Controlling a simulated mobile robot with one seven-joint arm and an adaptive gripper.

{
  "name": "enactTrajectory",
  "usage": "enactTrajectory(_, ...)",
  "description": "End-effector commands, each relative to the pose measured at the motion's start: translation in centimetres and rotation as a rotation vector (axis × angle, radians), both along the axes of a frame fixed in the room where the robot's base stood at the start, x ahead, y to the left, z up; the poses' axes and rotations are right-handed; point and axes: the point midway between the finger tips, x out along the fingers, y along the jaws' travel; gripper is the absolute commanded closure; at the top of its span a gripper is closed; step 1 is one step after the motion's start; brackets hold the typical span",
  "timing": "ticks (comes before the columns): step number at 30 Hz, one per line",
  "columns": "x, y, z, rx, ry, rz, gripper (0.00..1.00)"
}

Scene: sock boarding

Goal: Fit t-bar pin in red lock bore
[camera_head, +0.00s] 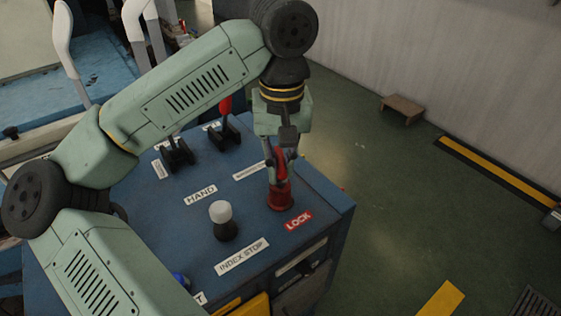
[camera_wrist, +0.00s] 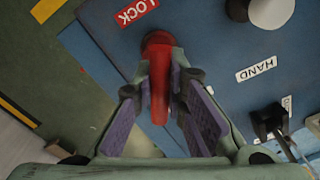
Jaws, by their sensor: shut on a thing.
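My gripper (camera_head: 281,163) points down over the right part of the blue console top and is shut on the red t-bar pin. In the wrist view the pin's red bar (camera_wrist: 159,88) lies lengthwise between the purple-padded fingers. The red lock bore (camera_head: 281,196) is a round red housing on the console beside the red LOCK label (camera_head: 298,221). It also shows in the wrist view (camera_wrist: 156,39) just beyond the bar's far end. The pin's shank and the bore's mouth are hidden, so I cannot tell whether the pin is inside it.
A white-topped black knob (camera_head: 221,213) stands left of the lock, by the INDEX STOP label (camera_head: 242,257). A red-handled lever (camera_head: 225,120) and a black lever mount (camera_head: 177,155) stand farther back. The console's right edge is close to the lock, with open floor beyond.

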Motion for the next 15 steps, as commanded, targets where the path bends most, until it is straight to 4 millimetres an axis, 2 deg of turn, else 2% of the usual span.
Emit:
enactTrajectory(13,0.00,-0.01,-1.23,0.000,0.000,0.000,1.00)
enactTrajectory(14,0.00,0.00,-1.13,0.000,0.000,0.000,0.86)
enactTrajectory(15,0.00,0.00,-1.08,0.000,0.000,0.000,0.84)
